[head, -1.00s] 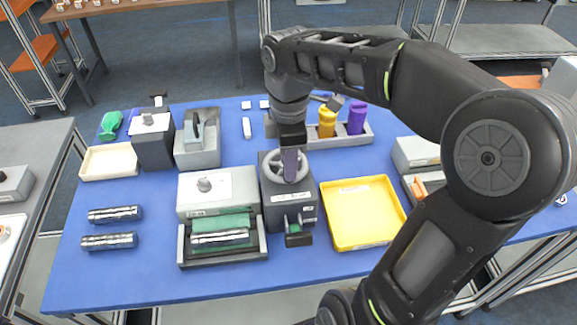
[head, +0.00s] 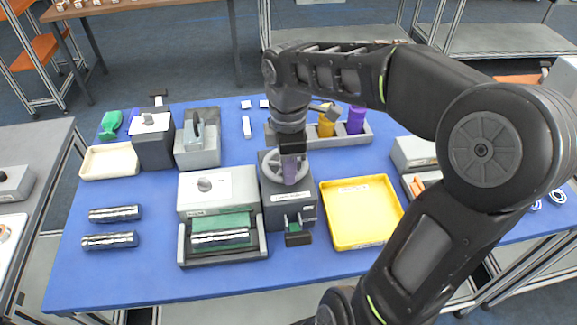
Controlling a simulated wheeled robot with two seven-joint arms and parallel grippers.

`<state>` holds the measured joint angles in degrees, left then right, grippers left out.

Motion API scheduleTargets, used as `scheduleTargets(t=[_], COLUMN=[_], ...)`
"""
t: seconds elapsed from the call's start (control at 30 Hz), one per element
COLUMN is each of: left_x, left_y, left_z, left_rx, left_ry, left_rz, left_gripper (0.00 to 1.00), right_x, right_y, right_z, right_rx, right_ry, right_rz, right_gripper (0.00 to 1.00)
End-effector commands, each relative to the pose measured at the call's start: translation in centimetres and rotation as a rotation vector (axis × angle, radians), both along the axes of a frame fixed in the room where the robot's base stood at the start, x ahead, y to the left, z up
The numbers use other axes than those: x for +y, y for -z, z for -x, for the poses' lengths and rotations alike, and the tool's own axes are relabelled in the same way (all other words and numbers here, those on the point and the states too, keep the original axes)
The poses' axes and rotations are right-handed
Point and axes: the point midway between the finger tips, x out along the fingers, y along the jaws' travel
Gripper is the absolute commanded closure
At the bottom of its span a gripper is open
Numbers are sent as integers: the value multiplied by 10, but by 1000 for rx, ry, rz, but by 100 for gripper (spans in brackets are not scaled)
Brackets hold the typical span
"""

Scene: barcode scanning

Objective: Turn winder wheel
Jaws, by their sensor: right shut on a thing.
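The winder (head: 291,197) is a dark grey box in the middle of the blue table, with a light grey spoked wheel (head: 270,161) on its top. My right gripper (head: 290,172) points down from above and is shut on the wheel, at the rear right part of it. The fingers and arm hide part of the wheel. A small green piece with a dark end (head: 298,238) sticks out at the winder's front. My left gripper is not in view.
A yellow tray (head: 389,190) stands right of the winder. A grey machine with green parts (head: 218,188) stands close on its left. A rack with yellow and purple holders (head: 355,120) is behind. The table's front strip is clear.

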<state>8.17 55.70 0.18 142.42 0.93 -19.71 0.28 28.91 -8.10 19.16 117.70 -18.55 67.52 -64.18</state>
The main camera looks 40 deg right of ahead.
Motion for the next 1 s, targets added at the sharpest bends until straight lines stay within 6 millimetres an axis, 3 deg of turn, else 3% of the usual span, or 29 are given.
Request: scheduleTargets(t=[0.53, 1.0], left_x=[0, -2], left_y=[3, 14], left_z=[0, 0], left_rx=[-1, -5], left_ry=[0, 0], left_rz=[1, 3], left_gripper=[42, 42], right_x=[3, 15], right_y=[0, 1], right_z=[-2, -13], right_rx=[-2, -2], right_ry=[72, 419], right_rz=[0, 0], right_gripper=[100, 100])
